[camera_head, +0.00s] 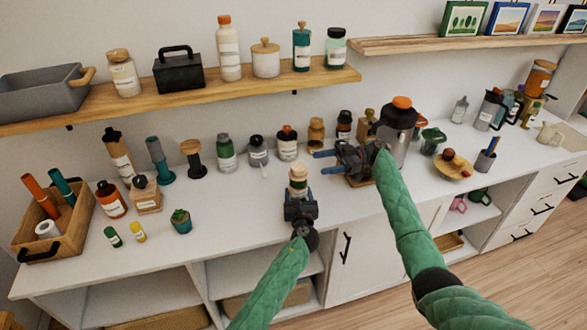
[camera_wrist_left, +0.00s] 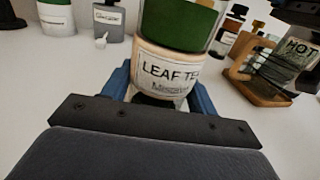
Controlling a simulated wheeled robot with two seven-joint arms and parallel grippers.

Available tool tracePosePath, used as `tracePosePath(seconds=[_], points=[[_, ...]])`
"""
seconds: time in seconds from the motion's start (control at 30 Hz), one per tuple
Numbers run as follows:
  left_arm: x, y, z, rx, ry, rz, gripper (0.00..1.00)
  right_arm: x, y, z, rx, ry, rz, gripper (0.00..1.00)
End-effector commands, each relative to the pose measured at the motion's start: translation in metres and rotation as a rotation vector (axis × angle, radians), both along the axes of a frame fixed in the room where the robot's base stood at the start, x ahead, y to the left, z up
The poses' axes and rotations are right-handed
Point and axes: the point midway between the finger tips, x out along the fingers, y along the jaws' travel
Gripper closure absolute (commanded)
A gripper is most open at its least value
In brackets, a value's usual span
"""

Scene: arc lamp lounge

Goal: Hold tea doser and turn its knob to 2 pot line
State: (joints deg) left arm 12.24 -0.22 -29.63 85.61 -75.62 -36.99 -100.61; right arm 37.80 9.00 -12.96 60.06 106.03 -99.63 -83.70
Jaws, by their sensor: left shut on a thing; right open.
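The tea doser (camera_head: 298,172) stands upright near the counter's front edge, with a cream body, a green band and a cream top. In the left wrist view its "LEAF TEA" label (camera_wrist_left: 170,76) faces me, with the green band (camera_wrist_left: 180,22) above it; the top is cut off. My left gripper (camera_head: 300,194) is shut on the doser's lower body, a blue finger on each side. My right gripper (camera_head: 325,162) is open and empty, to the right of the doser's top, its blue fingers pointing left towards it without touching. I cannot make out the knob's pointer or the pot lines.
Several bottles and jars line the back. A small cactus pot (camera_head: 181,222) stands left. The counter between cactus and doser is clear.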

Motion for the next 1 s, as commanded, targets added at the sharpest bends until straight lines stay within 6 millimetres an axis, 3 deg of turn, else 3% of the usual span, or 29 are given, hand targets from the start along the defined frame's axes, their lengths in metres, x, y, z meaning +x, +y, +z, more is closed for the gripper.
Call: tracePosePath(seconds=[0.6,1.0], points=[[0.000,0.000,-0.001,0.000,0.001,0.000,0.76,-0.027,0.093,0.000,0.000,0.002,0.001,0.33],[0.000,0.000,-0.001,0.000,0.001,0.000,0.76,-0.031,0.105,0.000,-0.001,0.003,-0.001,0.33]])
